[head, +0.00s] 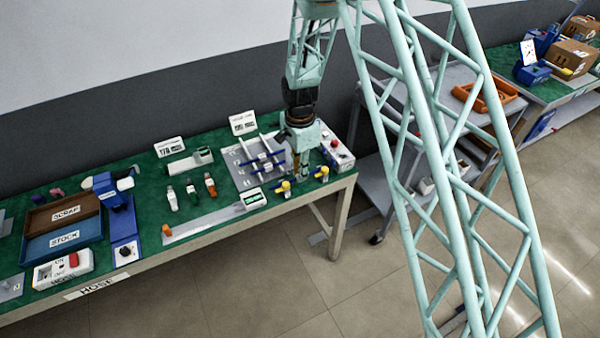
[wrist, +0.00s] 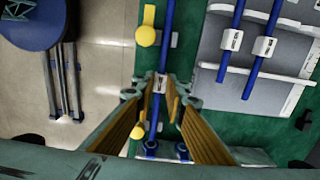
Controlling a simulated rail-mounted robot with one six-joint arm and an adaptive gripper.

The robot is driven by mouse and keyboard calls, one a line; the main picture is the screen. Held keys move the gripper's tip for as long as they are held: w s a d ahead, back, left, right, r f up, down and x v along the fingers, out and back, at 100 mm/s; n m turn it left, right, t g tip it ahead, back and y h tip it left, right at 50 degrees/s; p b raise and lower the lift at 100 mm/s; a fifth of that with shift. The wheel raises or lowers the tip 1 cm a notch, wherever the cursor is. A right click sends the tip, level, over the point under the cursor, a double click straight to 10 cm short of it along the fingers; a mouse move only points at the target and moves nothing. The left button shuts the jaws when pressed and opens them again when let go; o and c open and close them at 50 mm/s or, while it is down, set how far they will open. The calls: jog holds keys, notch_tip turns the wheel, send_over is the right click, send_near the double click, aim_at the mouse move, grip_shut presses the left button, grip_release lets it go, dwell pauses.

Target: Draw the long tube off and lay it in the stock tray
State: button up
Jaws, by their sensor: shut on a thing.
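My gripper (wrist: 163,88) is shut on a blue tube (wrist: 167,40) at its white tag. The tube runs lengthwise between the yellow-padded fingers, with blue end pieces near its lower end, beside yellow knobs (wrist: 145,36). Its full length and far end are not clear. In the head view my gripper (head: 301,172) is low over the right end of the bench, hiding most of this tube. Two other blue tubes (wrist: 234,35) with white tags lie across a grey rack (wrist: 212,68), to the right in the wrist view. The blue stock tray (head: 85,243) is far left on the bench.
The brown scrap tray (head: 97,208) adjoins the stock tray. Several small bottles (head: 191,190), a blue stand (head: 124,225) and a grey strip (head: 200,224) lie between the trays and my gripper. A white box with a red button (head: 337,150) stands close to its right.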

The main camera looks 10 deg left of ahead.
jog(key=shift+r, duration=0.2)
jog(key=shift+r+p, duration=0.95)
jog(key=shift+r, duration=1.85)
